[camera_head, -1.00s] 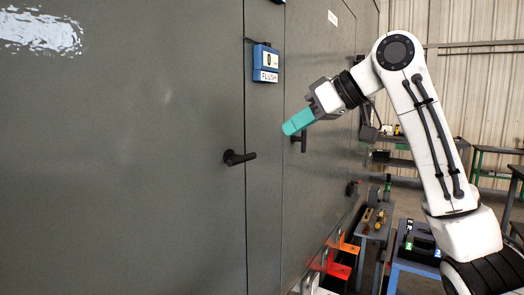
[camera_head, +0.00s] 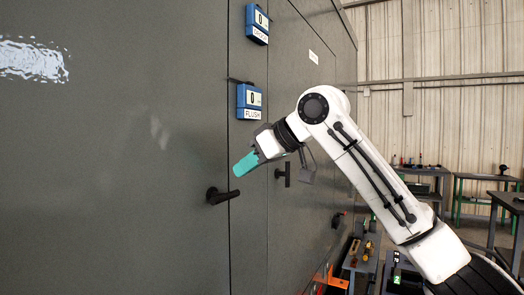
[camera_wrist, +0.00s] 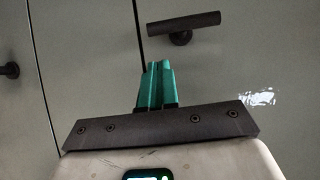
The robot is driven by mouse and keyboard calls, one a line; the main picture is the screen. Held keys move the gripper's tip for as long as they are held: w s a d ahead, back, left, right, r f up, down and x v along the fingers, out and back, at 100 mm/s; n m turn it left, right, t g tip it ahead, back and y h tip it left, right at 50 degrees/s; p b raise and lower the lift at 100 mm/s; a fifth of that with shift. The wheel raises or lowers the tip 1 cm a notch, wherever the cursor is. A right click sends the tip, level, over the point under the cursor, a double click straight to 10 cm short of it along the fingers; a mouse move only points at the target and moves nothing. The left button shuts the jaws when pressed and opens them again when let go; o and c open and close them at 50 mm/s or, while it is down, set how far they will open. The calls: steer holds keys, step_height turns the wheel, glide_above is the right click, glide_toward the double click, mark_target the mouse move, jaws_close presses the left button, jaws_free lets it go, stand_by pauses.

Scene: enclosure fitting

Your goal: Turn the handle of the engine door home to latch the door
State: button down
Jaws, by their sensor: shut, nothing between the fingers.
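The grey door (camera_head: 130,150) fills the left of the head view. It looks closed against the neighbouring panel, with a thin dark seam between them. In the wrist view the handle (camera_wrist: 184,23) is a nearly level dark bar on a round hub, beyond my fingertips and a little to the right. My gripper (camera_head: 243,165) has teal fingers, pressed together and empty. They are just above and to the right of the handle, apart from it; the fingers (camera_wrist: 157,75) also show in the wrist view.
A second black handle (camera_head: 283,174) stands upright on the panel to the right, close to my wrist. A blue readout marked FLUSH (camera_head: 250,101) and another blue readout (camera_head: 257,23) sit above. Workbenches (camera_head: 362,258) with tools stand at the lower right.

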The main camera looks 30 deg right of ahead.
steer(key=shift+w+f, duration=0.2)
steer(key=shift+f, duration=1.35)
